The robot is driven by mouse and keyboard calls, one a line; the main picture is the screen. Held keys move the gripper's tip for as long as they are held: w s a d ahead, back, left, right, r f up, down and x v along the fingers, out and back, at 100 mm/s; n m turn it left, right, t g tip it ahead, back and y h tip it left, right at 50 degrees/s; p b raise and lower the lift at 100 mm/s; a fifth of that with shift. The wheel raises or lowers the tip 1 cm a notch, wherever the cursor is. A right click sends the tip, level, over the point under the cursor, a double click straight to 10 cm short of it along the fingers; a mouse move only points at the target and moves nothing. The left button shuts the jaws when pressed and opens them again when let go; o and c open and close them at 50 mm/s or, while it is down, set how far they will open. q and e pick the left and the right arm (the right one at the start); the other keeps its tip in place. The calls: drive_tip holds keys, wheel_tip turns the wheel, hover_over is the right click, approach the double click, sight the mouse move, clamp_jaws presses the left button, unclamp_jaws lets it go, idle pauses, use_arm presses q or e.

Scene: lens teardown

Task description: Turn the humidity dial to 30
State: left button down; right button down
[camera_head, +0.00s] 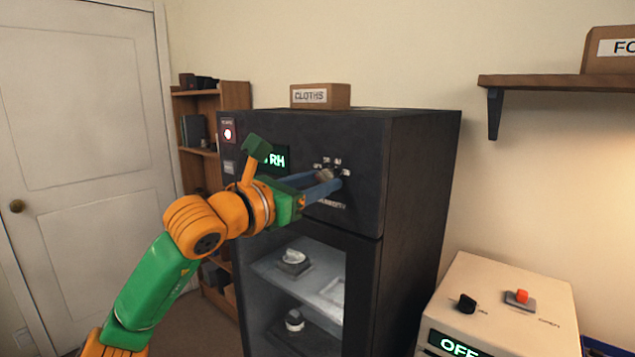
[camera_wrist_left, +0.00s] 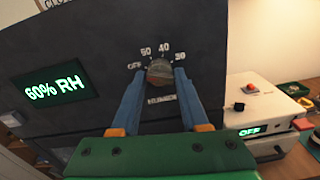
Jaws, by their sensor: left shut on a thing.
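The humidity dial (camera_wrist_left: 160,72) is a round dark knob on the front of the black cabinet (camera_head: 421,170). Marks OFF, 50, 40 and 30 are printed around it in the left wrist view. My left gripper (camera_head: 332,180) is shut on the dial, with one blue finger on each side of it; the left wrist view shows the same grip. The fingers partly cover the dial in the head view. The green display (camera_wrist_left: 55,90) on the cabinet reads 60% RH. Which mark the dial points to cannot be told. My right gripper is not in view.
A CLOTHS box (camera_head: 320,96) sits on top of the cabinet. A beige unit (camera_head: 500,290) with a black knob, a red button and an OFF display stands at the right. A wall shelf (camera_head: 555,82) is above it. A bookcase (camera_head: 210,95) stands behind left.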

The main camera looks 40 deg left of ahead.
use_arm(q)
drive_tip(key=m, duration=0.6)
drive_tip(key=shift+m, duration=0.3)
drive_tip(key=m, duration=0.6)
drive_tip(key=shift+a+r, duration=0.1)
drive_tip(key=m, duration=0.7)
drive_tip(key=shift+r+m+p, duration=0.1)
drive_tip(key=shift+m+p, duration=0.3)
drive_tip(key=m+p, duration=0.1)
drive_tip(key=m, duration=0.5)
drive_tip(key=shift+m, duration=0.4)
